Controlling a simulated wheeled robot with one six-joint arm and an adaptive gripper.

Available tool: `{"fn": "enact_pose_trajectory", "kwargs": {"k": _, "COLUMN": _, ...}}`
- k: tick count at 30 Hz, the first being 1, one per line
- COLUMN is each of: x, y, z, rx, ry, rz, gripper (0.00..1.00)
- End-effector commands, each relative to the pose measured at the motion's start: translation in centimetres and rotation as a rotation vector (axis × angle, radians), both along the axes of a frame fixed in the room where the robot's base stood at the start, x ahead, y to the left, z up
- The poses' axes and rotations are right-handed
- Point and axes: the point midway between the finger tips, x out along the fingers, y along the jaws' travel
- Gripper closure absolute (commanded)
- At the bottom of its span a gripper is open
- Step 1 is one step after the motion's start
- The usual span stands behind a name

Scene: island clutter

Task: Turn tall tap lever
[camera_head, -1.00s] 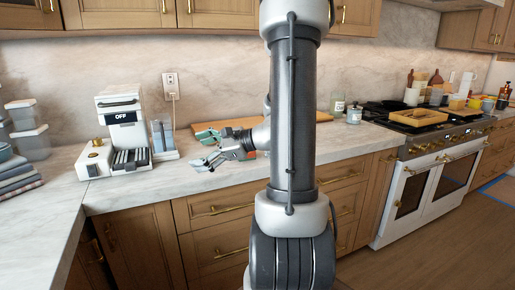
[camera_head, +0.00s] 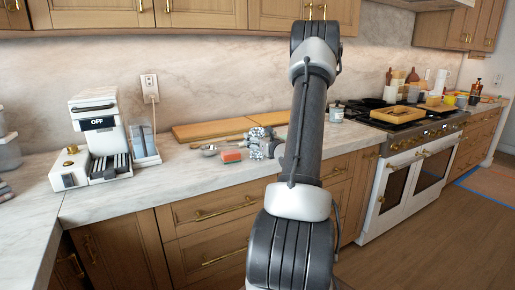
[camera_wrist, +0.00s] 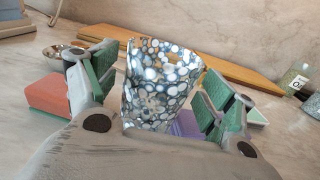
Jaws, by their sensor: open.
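No tap or tap lever shows in any view. My gripper (camera_wrist: 160,78) is open in the wrist view, its green-padded fingers on either side of a patterned cup (camera_wrist: 158,85) with silvery-white round spots. The cup stands upright between the fingers; I cannot tell whether they touch it. In the head view the spotted pattern (camera_head: 257,134) shows by the end of my arm, and my fingers are hard to make out there.
A red-orange sponge (camera_head: 231,156) and a metal bowl-like item (camera_head: 210,149) lie left of the cup. Wooden boards (camera_head: 212,128) lie behind. A purple item (camera_wrist: 186,124) is right of the cup. A coffee machine (camera_head: 97,120) stands left, a stove (camera_head: 415,125) right. Counter front-left is clear.

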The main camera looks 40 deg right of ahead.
Motion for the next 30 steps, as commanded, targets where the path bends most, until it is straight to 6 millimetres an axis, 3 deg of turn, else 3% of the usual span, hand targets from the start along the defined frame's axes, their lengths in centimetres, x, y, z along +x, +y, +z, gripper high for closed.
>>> {"fn": "enact_pose_trajectory", "kwargs": {"k": 8, "x": 0.5, "y": -0.1, "z": 0.0, "rx": -0.001, "ry": 0.000, "rz": 0.001, "gripper": 0.17}}
{"fn": "enact_pose_trajectory", "kwargs": {"k": 17, "x": 0.4, "y": -0.1, "z": 0.0, "rx": -0.001, "ry": 0.000, "rz": 0.001, "gripper": 0.72}}
{"fn": "enact_pose_trajectory", "kwargs": {"k": 20, "x": 0.4, "y": -0.1, "z": 0.1, "rx": -0.001, "ry": -0.001, "rz": 0.001, "gripper": 0.79}}
{"fn": "enact_pose_trajectory", "kwargs": {"k": 26, "x": 0.5, "y": -0.1, "z": 0.4, "rx": -0.004, "ry": -0.002, "rz": 0.001, "gripper": 0.79}}
{"fn": "enact_pose_trajectory", "kwargs": {"k": 30, "x": 0.5, "y": -0.1, "z": 2.5, "rx": -0.007, "ry": -0.003, "rz": 0.002, "gripper": 0.79}}
